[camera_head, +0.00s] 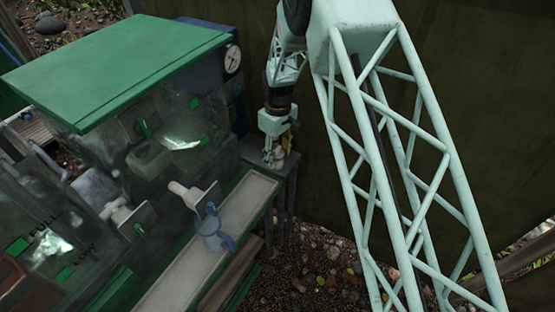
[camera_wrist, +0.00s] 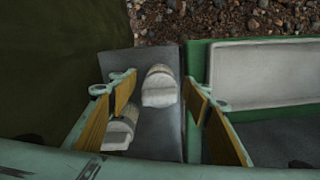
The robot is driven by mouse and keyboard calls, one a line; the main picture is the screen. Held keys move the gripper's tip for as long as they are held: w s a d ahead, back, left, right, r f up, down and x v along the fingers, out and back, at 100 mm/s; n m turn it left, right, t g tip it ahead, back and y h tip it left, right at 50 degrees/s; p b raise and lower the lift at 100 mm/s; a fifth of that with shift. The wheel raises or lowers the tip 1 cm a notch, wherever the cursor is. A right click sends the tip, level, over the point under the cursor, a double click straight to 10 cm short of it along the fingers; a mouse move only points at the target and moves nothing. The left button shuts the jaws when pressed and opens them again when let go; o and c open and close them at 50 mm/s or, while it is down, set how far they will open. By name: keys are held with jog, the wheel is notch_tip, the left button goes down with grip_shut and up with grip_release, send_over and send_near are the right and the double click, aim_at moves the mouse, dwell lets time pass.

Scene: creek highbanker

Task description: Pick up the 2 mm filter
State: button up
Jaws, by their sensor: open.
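Two small pale, round-ended pieces with tan bands sit on a dark grey ledge in the wrist view. No size mark is legible, so I cannot tell which is the 2 mm filter. One pale piece (camera_wrist: 160,88) lies in the gap between my fingers. The other pale piece (camera_wrist: 118,134) is beside the left finger and partly hidden by it. My gripper (camera_wrist: 160,97) is open above them, with its wood-coloured pads apart and nothing held. In the head view my gripper (camera_head: 273,152) hangs low over the ledge, hiding most of the pieces.
A green-rimmed trough (camera_head: 205,255) runs beside the ledge (camera_head: 285,172), with a blue fitting (camera_head: 213,232) on it. A clear tank with a green lid (camera_head: 115,65) and a round gauge (camera_head: 232,58) stands left of my gripper. A dark wall rises behind; gravel lies below.

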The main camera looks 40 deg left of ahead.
aim_at(278, 149)
jog(key=shift+c, duration=0.5)
jog(key=c, duration=1)
jog(key=shift+o, duration=0.2)
jog(key=shift+r, duration=0.1)
jog(key=shift+r, duration=1.7)
jog(key=s+d+r+p, duration=0.1)
jog(key=s+d, duration=0.9)
jog(key=d, duration=0.2)
jog(key=shift+s+r, duration=0.2)
jog(key=shift+s, duration=0.1)
